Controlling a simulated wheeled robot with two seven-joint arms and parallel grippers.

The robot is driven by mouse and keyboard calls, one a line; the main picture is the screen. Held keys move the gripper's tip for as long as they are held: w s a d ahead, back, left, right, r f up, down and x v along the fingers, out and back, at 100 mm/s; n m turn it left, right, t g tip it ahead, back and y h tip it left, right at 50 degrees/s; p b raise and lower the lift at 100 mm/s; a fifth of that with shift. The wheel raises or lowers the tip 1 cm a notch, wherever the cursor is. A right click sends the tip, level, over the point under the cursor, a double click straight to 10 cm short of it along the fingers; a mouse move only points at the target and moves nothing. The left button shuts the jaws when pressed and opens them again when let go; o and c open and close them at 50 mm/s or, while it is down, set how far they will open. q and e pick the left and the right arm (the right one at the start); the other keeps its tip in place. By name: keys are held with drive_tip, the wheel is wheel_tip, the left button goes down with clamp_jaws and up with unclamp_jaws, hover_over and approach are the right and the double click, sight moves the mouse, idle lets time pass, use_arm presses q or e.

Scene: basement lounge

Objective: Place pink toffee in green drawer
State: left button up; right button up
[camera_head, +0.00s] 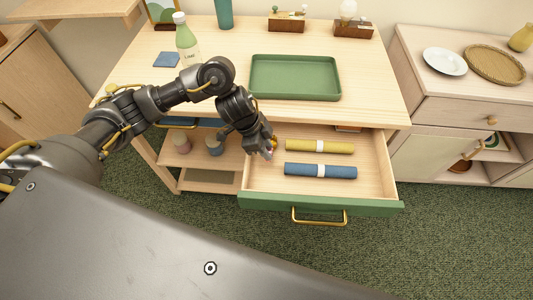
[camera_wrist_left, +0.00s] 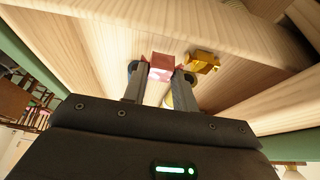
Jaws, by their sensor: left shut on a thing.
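The green drawer (camera_head: 370,207) is pulled open, with a green front, a brass handle and a pale wooden inside. My left gripper (camera_head: 269,153) points down over the left part of the drawer. In the left wrist view my left gripper (camera_wrist_left: 158,74) is shut on the pink toffee (camera_wrist_left: 162,62), which shows between its fingertips. In the head view the gripper mostly hides the toffee. A gold-yellow item (camera_wrist_left: 202,62) shows just beside it in the left wrist view. I cannot tell whether the toffee touches the drawer bottom. My right gripper is out of view.
A yellow roll (camera_head: 302,146) and a blue roll (camera_head: 345,171) lie in the drawer, right of the gripper. On the desk above are a green tray (camera_head: 258,77), a bottle (camera_head: 187,42) and a blue coaster (camera_head: 166,59). The drawer's front left floor looks clear.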

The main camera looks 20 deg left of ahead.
use_arm(q)
drive_tip(key=f, duration=0.3)
drive_tip(key=shift+w+f+b, duration=0.2)
drive_tip(key=shift+b, duration=0.2)
drive_tip(key=shift+a+f, duration=0.1)
drive_tip(key=o, duration=1)
drive_tip(key=shift+o, duration=0.2)
